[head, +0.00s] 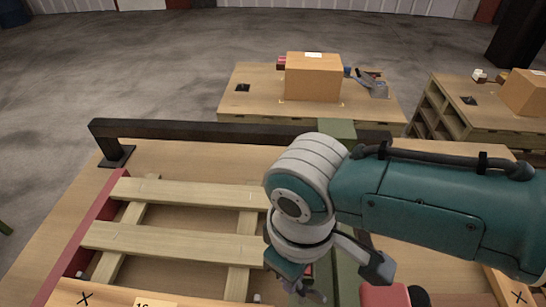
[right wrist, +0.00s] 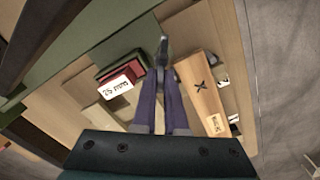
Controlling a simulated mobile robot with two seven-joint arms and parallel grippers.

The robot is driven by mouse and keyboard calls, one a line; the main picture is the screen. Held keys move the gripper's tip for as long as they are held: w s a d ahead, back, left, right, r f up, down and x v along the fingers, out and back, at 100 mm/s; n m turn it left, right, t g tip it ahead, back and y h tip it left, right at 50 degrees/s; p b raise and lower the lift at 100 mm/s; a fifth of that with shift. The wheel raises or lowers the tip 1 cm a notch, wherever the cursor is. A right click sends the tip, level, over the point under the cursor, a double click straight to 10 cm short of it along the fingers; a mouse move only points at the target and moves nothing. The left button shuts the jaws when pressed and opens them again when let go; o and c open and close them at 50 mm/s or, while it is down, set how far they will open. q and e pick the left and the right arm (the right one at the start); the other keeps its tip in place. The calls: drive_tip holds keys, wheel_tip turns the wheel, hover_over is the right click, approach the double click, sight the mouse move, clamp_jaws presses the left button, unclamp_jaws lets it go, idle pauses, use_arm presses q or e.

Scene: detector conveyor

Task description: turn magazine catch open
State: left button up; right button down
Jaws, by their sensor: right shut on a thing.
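My right gripper (head: 310,291) reaches down from the teal arm at the right of the head view, over the bench beside a green bar. In the right wrist view its two purple-grey fingers (right wrist: 164,72) are close together and shut on a small dark grey piece, which looks like the magazine catch (right wrist: 162,47). The catch's far end sticks out past the fingertips; the rest is hidden by the fingers. Whether the catch stands open or closed cannot be told. In the head view the arm and hand hide the catch. My left gripper is not in view.
A red and green block labelled 25 mm (right wrist: 118,86) lies left of the fingers; a wooden piece marked X (right wrist: 203,92) lies right. Wooden slats (head: 170,240) fill the left bench. A dark raised bar (head: 200,129) crosses its back. A carton (head: 313,78) stands beyond.

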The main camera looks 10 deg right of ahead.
drive_tip(key=n, duration=0.4)
drive_tip(key=s+n, duration=0.1)
drive_tip(key=n, duration=0.1)
drive_tip(key=shift+a+n+p, duration=0.3)
drive_tip(key=shift+p, duration=0.1)
idle(0.4)
drive_tip(key=c, duration=1)
unclamp_jaws()
drive_tip(key=shift+o, duration=0.2)
wheel_tip(320, 180, up, 10)
drive_tip(key=p, duration=0.2)
drive_tip(key=shift+p, duration=0.3)
